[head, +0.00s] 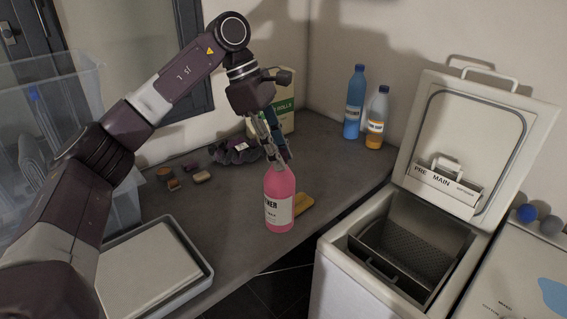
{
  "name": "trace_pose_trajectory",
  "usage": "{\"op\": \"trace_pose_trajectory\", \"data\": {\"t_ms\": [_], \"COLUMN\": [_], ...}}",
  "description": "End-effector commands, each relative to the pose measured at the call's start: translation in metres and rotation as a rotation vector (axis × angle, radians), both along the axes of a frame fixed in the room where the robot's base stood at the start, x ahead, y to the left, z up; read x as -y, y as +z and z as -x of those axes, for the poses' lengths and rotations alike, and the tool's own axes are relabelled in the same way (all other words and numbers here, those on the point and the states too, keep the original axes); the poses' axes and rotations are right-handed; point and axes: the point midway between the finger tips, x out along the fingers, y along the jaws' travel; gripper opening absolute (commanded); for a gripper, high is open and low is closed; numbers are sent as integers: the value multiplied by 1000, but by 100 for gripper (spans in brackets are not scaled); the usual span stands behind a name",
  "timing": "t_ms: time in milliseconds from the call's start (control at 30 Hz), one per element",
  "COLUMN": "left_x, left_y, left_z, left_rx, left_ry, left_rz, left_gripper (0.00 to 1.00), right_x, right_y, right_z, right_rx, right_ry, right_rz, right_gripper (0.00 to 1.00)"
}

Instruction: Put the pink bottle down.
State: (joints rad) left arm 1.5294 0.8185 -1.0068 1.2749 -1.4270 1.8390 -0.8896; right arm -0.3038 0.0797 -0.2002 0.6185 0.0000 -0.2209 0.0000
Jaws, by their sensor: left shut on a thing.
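The pink bottle (279,203) has a white label and is upright at the front edge of the grey counter (220,230). My left gripper (277,158) comes down from above and is shut on the top of the bottle. The gripper's fingers hide the bottle's neck and cap. I cannot tell whether the bottle's base touches the counter or hangs just in front of its edge. My right gripper is not in the head view.
A yellow item (303,203) lies right behind the bottle. A dark crumpled cloth (236,151), small blocks (190,175) and a box (285,112) stand farther back. Blue (355,103) and orange (376,120) bottles stand at the back right. An open toploader (345,262) stands right; a tray (200,262) lies front left.

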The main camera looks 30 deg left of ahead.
Motion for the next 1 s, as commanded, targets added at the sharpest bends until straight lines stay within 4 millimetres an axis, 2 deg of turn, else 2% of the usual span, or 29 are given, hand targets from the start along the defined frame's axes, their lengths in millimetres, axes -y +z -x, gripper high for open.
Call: {"op": "trace_pose_trajectory", "data": {"t_ms": [33,300,600,833,933,1000], "left_x": [-6,-41,-85,-104,-107,-108], "left_y": [10,51,92,107,102,92], "left_z": [-4,-21,-31,-32,-32,-31], "left_rx": [7,7,4,0,-1,-3], "left_ry": [87,603,1156,1384,1415,1420], "left_rz": [3,4,3,2,0,-2], "left_gripper": [0,0,0,0,0,0], "right_x": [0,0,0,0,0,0], "right_y": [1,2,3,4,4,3], "right_z": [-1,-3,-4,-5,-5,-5], "right_rx": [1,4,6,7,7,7], "right_ry": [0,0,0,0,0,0], "right_rz": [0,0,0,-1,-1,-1], "right_gripper": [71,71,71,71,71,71]}}
